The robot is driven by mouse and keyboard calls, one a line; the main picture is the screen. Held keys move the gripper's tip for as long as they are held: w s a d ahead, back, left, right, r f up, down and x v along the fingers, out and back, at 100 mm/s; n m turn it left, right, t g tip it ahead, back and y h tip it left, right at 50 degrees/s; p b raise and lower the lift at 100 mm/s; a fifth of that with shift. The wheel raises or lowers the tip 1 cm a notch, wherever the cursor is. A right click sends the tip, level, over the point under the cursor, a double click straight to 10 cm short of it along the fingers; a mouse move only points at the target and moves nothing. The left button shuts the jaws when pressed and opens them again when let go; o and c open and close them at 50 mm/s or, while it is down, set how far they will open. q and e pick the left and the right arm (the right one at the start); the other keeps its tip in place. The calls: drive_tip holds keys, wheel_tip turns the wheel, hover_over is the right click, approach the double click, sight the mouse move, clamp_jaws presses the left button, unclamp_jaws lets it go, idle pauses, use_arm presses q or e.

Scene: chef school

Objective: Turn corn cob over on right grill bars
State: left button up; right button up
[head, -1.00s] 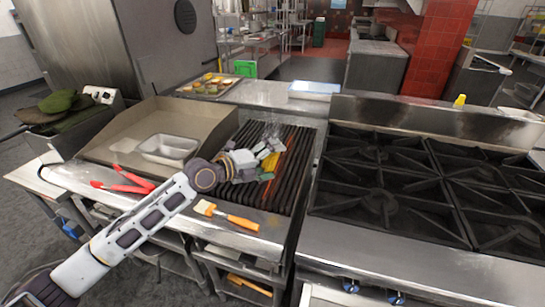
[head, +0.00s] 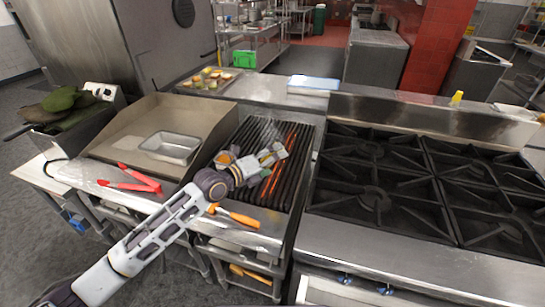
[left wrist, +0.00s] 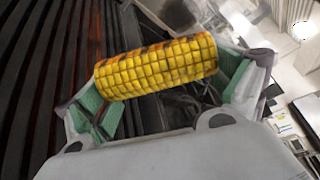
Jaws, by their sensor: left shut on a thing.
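The yellow corn cob (left wrist: 157,67) lies across my left gripper in the left wrist view, between its green finger pads. My left gripper (head: 274,155) is shut on the cob and is over the dark grill bars (head: 300,146) in the head view. The cob is hard to make out there behind the fingers. The bars also show in the left wrist view (left wrist: 40,75), beside and behind the cob. The cob looks lifted off the bars, but the gap is hard to judge. My right gripper is in neither view.
Red tongs (head: 130,180) and an orange-handled brush (head: 238,217) lie on the steel front ledge. A metal pan (head: 171,148) sits on the griddle left of the grill. Black burner grates (head: 375,170) are to the right. A tray of food (head: 209,80) stands behind.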

use_arm(q)
drive_tip(key=shift+d+f+m+t+p, duration=0.1)
drive_tip(key=shift+m+t+p, duration=0.2)
drive_tip(key=shift+t+p, duration=0.15)
drive_tip(key=shift+w+t, duration=0.15)
drive_tip(key=shift+t, duration=0.1)
drive_tip(key=shift+f+m+y, duration=0.15)
drive_tip(key=shift+m+y, duration=0.25)
drive_tip(key=shift+m, duration=0.1)
drive_tip(key=shift+w+t, duration=0.15)
drive_tip(key=shift+t, duration=0.15)
drive_tip(key=shift+m+y+p, duration=0.3)
drive_tip(key=shift+p, duration=0.35)
drive_tip(key=shift+w+t, duration=0.1)
drive_tip(key=shift+t, duration=0.2)
drive_tip(key=shift+w+m+t+y+p, duration=0.1)
drive_tip(key=shift+m+t+y+p, duration=0.2)
drive_tip(key=shift+y+p, duration=0.15)
drive_tip(key=shift+w+f+y, duration=0.1)
drive_tip(key=shift+y, duration=0.15)
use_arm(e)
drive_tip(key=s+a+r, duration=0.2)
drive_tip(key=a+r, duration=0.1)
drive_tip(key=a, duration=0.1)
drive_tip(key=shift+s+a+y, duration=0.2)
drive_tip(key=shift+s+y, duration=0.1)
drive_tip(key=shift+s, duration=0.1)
